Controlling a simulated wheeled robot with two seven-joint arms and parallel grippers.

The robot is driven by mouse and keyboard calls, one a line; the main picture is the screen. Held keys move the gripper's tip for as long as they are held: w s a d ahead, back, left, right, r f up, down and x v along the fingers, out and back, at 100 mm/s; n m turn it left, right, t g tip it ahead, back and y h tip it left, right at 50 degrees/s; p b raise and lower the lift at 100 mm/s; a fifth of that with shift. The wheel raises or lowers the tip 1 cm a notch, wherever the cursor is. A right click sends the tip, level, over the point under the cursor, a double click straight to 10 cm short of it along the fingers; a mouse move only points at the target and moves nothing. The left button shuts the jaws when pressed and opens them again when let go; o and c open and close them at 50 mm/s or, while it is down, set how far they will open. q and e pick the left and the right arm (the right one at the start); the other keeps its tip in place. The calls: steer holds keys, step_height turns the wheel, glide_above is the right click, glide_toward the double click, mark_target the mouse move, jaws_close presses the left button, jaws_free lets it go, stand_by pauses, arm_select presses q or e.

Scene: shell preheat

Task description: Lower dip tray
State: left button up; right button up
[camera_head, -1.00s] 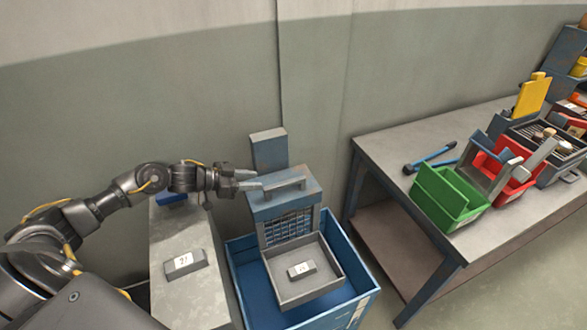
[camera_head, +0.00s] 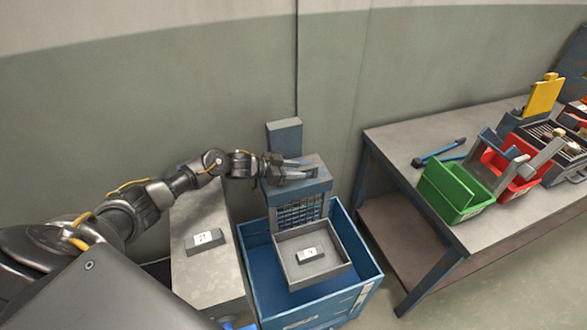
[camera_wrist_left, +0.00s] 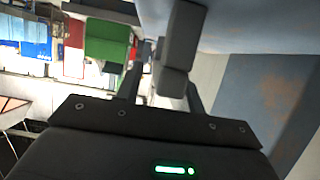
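The grey dip tray (camera_head: 337,272) hangs level inside the open blue tank (camera_head: 257,262), below a blue head block (camera_head: 318,191) with a mesh panel. A small grey block with a white label (camera_head: 310,254) lies in the tray. My left gripper (camera_head: 303,169) is at the top of the head block, where a handle bar stood visible before. In the left wrist view a grey bar (camera_wrist_left: 180,40) lies between the two dark fingers, with a gap beside the left finger, so the gripper looks open around it. Contact cannot be told. My right gripper is in neither view.
A grey bench (camera_head: 190,265) with a labelled block (camera_head: 205,241) stands left of the tank. A metal table (camera_head: 400,150) on the right holds a green bin (camera_head: 452,190), a red bin (camera_head: 512,178) and tools. The wall is close behind.

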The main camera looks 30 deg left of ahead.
mark_target(294, 187)
arm_select(q)
steer(key=shift+s+a, duration=0.1)
steer(key=shift+c, duration=0.6)
steer(key=c, duration=0.5)
jaws_close()
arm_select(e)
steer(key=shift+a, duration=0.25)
